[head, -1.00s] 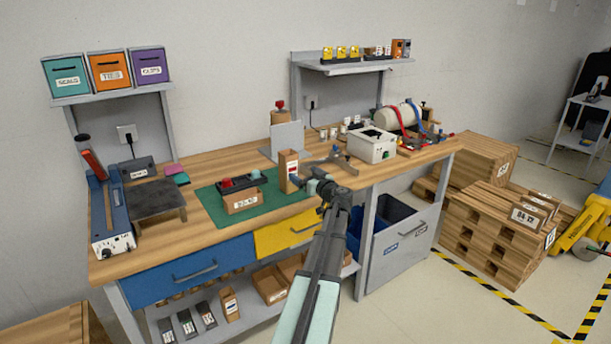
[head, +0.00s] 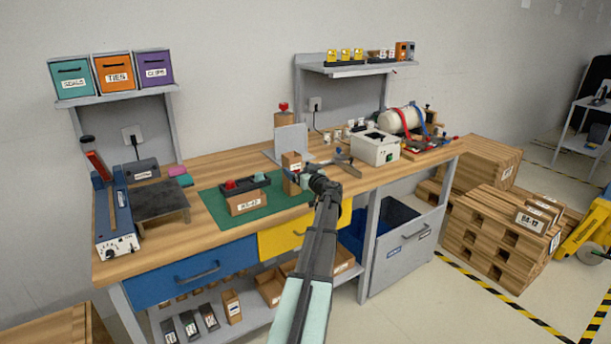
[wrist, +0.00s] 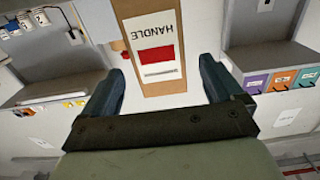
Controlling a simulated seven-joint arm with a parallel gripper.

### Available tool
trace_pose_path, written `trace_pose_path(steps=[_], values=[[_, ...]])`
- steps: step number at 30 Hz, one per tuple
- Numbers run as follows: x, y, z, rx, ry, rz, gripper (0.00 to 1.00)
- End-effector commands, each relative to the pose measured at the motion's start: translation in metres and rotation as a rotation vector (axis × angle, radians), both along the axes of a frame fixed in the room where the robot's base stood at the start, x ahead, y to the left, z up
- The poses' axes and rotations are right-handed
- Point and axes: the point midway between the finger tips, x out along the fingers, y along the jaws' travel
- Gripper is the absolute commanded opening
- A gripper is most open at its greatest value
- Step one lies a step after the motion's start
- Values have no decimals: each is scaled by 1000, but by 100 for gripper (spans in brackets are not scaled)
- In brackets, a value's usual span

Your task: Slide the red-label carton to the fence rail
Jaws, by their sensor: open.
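In the wrist view the carton (wrist: 180,76) shows a white label with "HANDLE" and a red block, upside down. In the wrist view my gripper (wrist: 160,72) is open, with one finger on each side of the carton and gaps visible. I cannot tell for certain which part is the fence rail; a grey upright plate (head: 292,137) stands behind the carton.
A dark tray with red and green items and a labelled box (head: 246,202) sit left on the green mat (head: 216,206). A grey tool (head: 338,158) lies right of the carton, near a white box (head: 374,148). The bench front left (head: 150,245) is clear.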

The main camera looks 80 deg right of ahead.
Motion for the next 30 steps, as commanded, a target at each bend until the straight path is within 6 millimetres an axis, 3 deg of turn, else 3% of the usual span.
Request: trace_pose_path(steps=[3, 12, 30], values=[[15, -17, 0, 0, 0, 1, 94], [42, -44, 0, 1, 1, 0, 94], [52, -53, 0, 1, 1, -1, 92]])
